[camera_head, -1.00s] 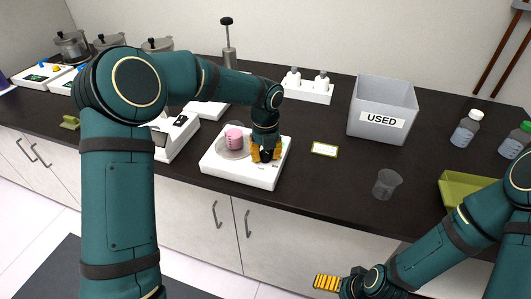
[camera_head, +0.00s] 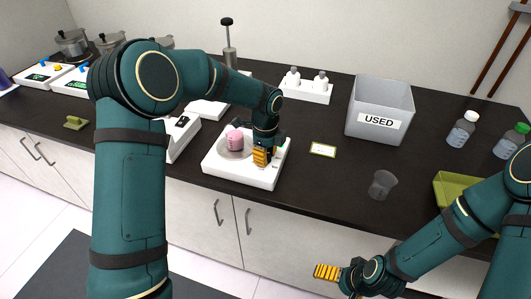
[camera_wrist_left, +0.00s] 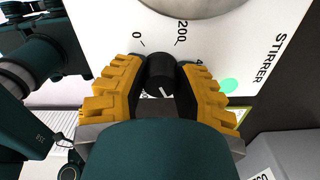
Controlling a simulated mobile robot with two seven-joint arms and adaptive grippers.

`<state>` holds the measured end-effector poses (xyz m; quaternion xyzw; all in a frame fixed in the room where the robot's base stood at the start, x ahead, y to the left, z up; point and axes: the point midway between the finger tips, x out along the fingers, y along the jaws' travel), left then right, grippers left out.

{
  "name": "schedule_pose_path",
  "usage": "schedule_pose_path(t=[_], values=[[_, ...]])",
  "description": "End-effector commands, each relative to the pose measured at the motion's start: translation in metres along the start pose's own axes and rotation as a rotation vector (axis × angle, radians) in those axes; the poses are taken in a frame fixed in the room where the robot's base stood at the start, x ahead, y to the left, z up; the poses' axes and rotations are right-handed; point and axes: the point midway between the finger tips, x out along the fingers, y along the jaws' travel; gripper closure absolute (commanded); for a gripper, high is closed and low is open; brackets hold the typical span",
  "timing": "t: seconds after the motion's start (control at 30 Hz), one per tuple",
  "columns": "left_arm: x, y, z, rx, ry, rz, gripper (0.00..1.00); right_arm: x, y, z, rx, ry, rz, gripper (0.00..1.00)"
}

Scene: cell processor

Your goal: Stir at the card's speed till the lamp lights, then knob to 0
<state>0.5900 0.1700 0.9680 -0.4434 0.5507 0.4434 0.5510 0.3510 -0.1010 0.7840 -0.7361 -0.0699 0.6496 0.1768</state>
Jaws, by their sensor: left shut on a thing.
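The white stirrer (camera_head: 226,174) stands near the counter's front edge with a pink vessel (camera_head: 235,139) on its round plate. My left gripper (camera_head: 264,156) is at the stirrer's front right. In the left wrist view its yellow fingers are shut around the black knob (camera_wrist_left: 160,73). The knob has a white mark; the scale shows 0, 200 and a partly hidden 4. A bright green disc (camera_wrist_left: 229,85), seemingly the lamp, shows beside the right finger; I cannot tell for sure that it is lit. The card (camera_head: 323,149) lies right of the stirrer, its writing too small to read. My right gripper (camera_head: 328,272) hangs before the counter, its opening unclear.
A grey bin marked USED (camera_head: 380,105) stands at the back right. An empty clear beaker (camera_head: 382,185) and a green tray (camera_head: 452,190) are at the right. Two capped bottles (camera_head: 462,129) stand behind them. White devices stand left of the stirrer.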

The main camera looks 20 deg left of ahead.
Motion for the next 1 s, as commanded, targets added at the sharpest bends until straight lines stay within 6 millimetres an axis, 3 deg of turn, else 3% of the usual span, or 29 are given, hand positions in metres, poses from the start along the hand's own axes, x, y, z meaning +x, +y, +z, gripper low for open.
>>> schedule_pose_path(t=[1.0], values=[[0.0019, 0.0002, -0.0015, -0.962, 0.000, 0.005, 1.00, -0.0077, -0.0029, -0.0039, 0.002, 0.009, 0.001, 0.00]])
